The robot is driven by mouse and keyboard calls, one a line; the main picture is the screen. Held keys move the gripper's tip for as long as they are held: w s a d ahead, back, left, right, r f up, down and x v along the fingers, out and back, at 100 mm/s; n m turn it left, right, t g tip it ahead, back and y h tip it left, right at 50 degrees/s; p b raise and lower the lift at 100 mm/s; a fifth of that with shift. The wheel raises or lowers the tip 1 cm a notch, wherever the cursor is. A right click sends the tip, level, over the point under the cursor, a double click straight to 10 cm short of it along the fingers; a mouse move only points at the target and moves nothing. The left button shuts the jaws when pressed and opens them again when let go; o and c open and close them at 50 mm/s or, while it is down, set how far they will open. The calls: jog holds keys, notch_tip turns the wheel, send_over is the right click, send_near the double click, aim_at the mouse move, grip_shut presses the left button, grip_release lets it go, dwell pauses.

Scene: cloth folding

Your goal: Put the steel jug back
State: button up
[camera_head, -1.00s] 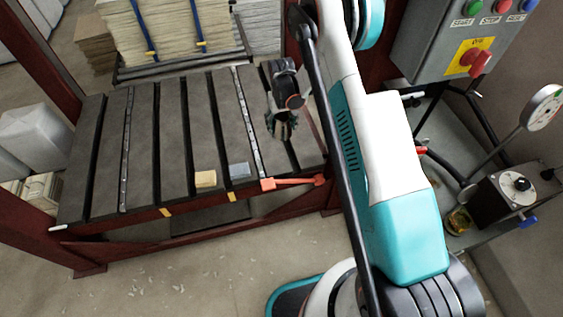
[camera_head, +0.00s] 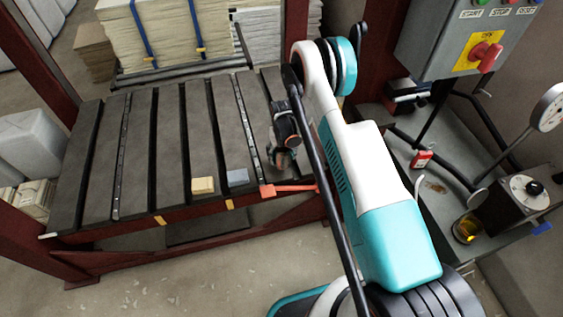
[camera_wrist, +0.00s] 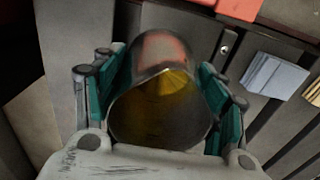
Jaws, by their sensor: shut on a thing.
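The steel jug (camera_wrist: 150,58) is between the teal fingers of my gripper (camera_wrist: 165,95) in the wrist view. It is a grey, shiny metal vessel with its mouth toward the wrist camera, a yellow-brown tint inside and a reddish patch on its wall. The fingers are shut on it from both sides. In the head view my gripper (camera_head: 283,156) is at the right end of the dark slatted table (camera_head: 170,130), near its front edge. The jug is hard to make out there, and I cannot tell whether it touches the table.
A yellow block (camera_head: 203,185) and a grey-blue block (camera_head: 237,176) lie at the table's front edge, beside a red lever (camera_head: 288,190). The left slats are clear.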

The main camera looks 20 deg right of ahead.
jog(key=shift+f+b, duration=0.7)
jog(key=shift+f, duration=1.3)
jog(key=shift+f, duration=0.1)
jog(key=o, duration=1.4)
